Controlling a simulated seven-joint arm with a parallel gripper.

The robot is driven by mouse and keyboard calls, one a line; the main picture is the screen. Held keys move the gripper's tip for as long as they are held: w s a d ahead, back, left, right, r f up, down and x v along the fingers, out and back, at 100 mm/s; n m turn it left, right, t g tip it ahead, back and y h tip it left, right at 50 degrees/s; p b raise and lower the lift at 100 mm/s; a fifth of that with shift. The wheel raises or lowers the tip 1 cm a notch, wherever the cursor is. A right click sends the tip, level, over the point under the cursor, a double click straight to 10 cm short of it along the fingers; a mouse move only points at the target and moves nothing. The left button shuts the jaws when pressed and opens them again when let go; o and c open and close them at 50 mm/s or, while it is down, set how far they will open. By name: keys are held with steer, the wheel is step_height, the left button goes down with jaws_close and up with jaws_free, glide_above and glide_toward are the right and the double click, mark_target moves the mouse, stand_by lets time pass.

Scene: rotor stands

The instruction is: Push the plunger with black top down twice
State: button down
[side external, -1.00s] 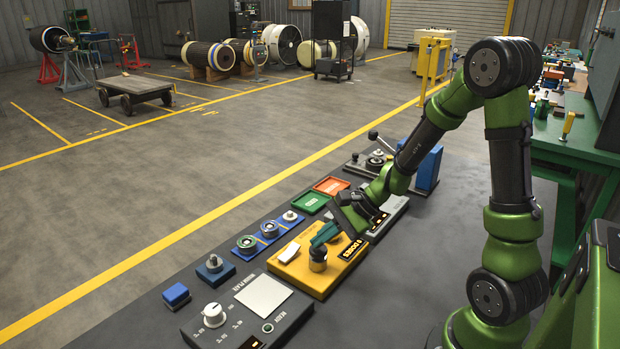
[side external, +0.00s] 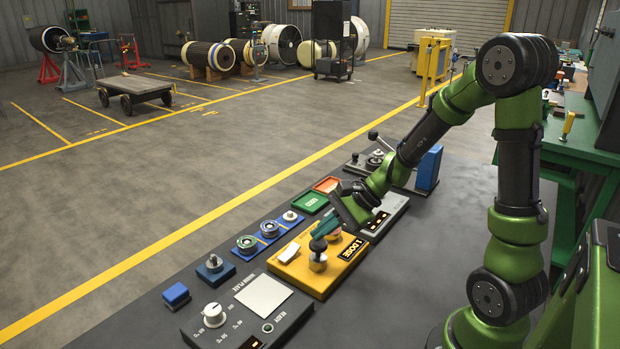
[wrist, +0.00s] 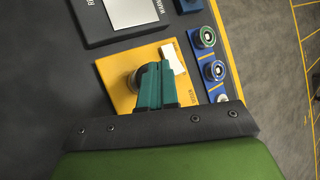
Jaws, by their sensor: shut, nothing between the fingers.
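The plunger with the black top (side external: 318,245) stands upright and raised on the yellow box (side external: 288,271). The box's label reads "1 DOSE" in the side view. My gripper (side external: 321,231) has teal fingers, shut with nothing between them. Its fingertips are just above and behind the black top; I cannot tell whether they touch it. In the wrist view the teal fingers (wrist: 152,72) lie over the yellow box (wrist: 113,75) and partly cover a round plunger part (wrist: 131,80) at their left. A small reddish part (side external: 334,236) shows beside the fingers in the side view, mostly hidden.
A dark panel with a white plate (side external: 263,294) and a knob (side external: 214,314) stands nearer the camera. Blue blocks with round buttons (side external: 246,244), a green tray (side external: 310,203) and a red tray (side external: 327,185) line the far side.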

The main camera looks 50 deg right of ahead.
mark_target(323, 243)
steer(key=shift+r, duration=0.35)
steer(key=shift+r, duration=2.5)
stand_by(0.7)
step_height(323, 243, up, 4)
steer(key=shift+f, duration=0.1)
stand_by(0.3)
steer(key=shift+f, duration=4.45)
steer(key=shift+f, duration=0.1)
